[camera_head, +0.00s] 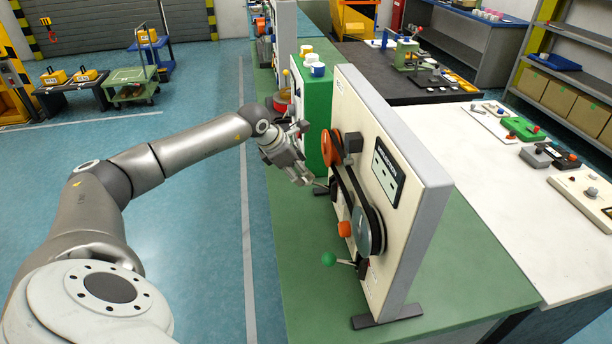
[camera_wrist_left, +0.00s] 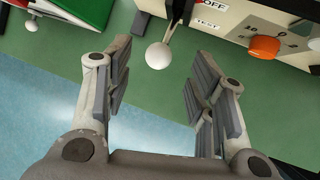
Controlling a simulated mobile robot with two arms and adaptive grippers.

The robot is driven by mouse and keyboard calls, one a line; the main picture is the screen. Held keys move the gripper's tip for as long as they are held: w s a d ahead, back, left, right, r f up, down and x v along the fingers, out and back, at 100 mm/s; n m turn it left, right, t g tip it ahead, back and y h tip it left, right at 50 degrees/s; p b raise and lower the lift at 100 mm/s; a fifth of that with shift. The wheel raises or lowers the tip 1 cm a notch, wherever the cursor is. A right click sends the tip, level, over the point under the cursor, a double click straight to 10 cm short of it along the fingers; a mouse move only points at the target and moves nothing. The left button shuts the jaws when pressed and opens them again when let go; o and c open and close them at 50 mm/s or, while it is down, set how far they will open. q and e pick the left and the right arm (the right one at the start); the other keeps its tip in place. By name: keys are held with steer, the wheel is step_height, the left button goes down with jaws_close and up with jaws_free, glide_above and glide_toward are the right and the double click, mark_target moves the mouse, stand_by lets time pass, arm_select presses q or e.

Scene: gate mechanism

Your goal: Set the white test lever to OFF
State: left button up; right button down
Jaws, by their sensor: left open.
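The white test lever (camera_wrist_left: 158,56) shows in the left wrist view as a white ball on a dark and metal stem coming from the panel at the top. The OFF label (camera_wrist_left: 214,5) and the TEST label (camera_wrist_left: 208,23) are beside the stem, OFF above TEST. The lever's ball points down, towards me in that view. My left gripper (camera_wrist_left: 158,68) is open, and the ball appears between its fingertips with gaps on both sides. In the head view my left gripper (camera_head: 301,155) is beside the gate panel (camera_head: 405,150); I cannot make out the white lever there.
The panel stands on a green bench (camera_head: 300,290) and carries an orange wheel (camera_head: 330,148), a belt, an orange knob (camera_head: 345,229) and a green-balled lever (camera_head: 329,259). A green box (camera_head: 318,100) stands close behind my gripper.

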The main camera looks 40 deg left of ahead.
arm_select(q)
steer(key=v, duration=0.5)
steer(key=shift+s+r, duration=0.15)
steer(key=shift+r, duration=0.1)
